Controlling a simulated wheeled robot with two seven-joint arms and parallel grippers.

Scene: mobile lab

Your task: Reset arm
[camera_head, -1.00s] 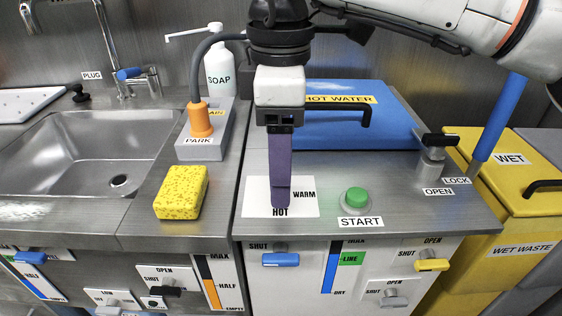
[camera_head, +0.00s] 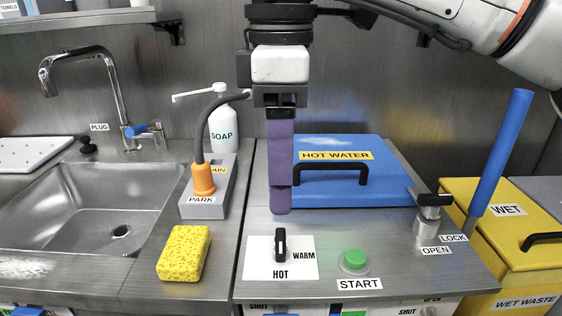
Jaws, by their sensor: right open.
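My right gripper (camera_head: 280,205) hangs with its purple fingers pointing down, in front of the blue hot water lid (camera_head: 335,190) and above the steel counter. The fingers are seen edge-on and nothing shows between or below them. A black knob (camera_head: 281,245) stands on the white HOT/WARM plate (camera_head: 305,268), a little nearer to me than the fingertips and apart from them. My right arm comes in from the upper right. My left gripper is not in view.
A green START button (camera_head: 353,259) sits right of the plate. A lock handle (camera_head: 430,208) and a tall blue lever (camera_head: 500,150) stand at the right, beside the yellow wet bin (camera_head: 530,258). Left are a yellow sponge (camera_head: 184,253), an orange nozzle (camera_head: 203,180), a soap bottle (camera_head: 222,130) and the sink (camera_head: 100,205).

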